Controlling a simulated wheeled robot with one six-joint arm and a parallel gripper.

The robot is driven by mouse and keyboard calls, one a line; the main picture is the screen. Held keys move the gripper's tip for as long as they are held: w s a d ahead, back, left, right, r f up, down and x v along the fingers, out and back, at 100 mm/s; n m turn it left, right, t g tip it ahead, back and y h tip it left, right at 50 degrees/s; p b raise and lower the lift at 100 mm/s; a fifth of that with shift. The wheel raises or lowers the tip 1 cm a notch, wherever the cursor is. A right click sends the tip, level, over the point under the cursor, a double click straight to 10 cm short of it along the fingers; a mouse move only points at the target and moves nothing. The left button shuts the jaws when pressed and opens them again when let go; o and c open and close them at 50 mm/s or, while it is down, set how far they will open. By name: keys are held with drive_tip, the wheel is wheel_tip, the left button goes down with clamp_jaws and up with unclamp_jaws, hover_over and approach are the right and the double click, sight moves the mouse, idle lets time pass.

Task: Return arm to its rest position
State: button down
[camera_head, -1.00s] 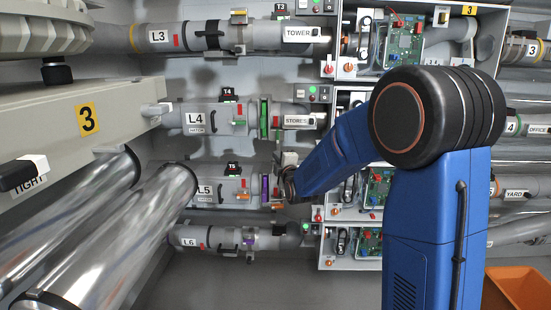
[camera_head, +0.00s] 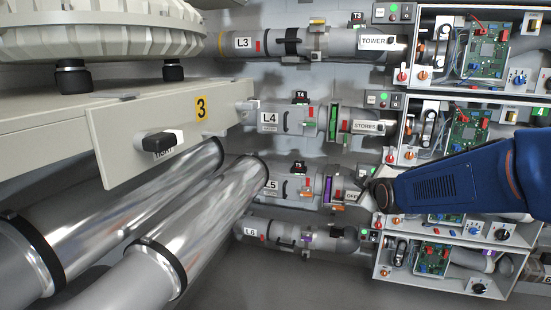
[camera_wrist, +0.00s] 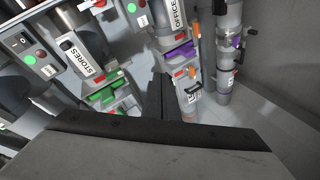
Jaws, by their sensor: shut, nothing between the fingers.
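My blue arm reaches in from the right edge of the head view and its end lies in front of the right part of the L5 tube. My gripper is hidden or too small to make out there. In the wrist view my gripper (camera_wrist: 161,97) shows as dark fingers close together, with nothing between them. Past the fingers in that view are the STORES tube (camera_wrist: 80,55) on the left and the OFFICE tube (camera_wrist: 175,25) on the right. I cannot tell whether the fingers touch anything.
Tubes L3 (camera_head: 270,43), L4 (camera_head: 285,121), L5 (camera_head: 290,188) and L6 (camera_head: 270,233) run along the wall. Open electronics boxes (camera_head: 484,95) stand at the right. Shiny pipes (camera_head: 190,225) and a grey panel marked 3 (camera_head: 180,140) fill the left.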

drive_tip(key=s+f+m+g, duration=0.3)
drive_tip(key=s+m, duration=0.1)
drive_tip(key=s, duration=0.9)
drive_tip(key=s+f+m+g, duration=0.3)
drive_tip(key=s, duration=1.1)
drive_tip(key=s+f+m+g, duration=0.3)
drive_tip(key=s+m, duration=0.1)
drive_tip(key=s, duration=1)
drive_tip(key=shift+d+f+m, duration=0.25)
drive_tip(key=shift+f+m, duration=0.05)
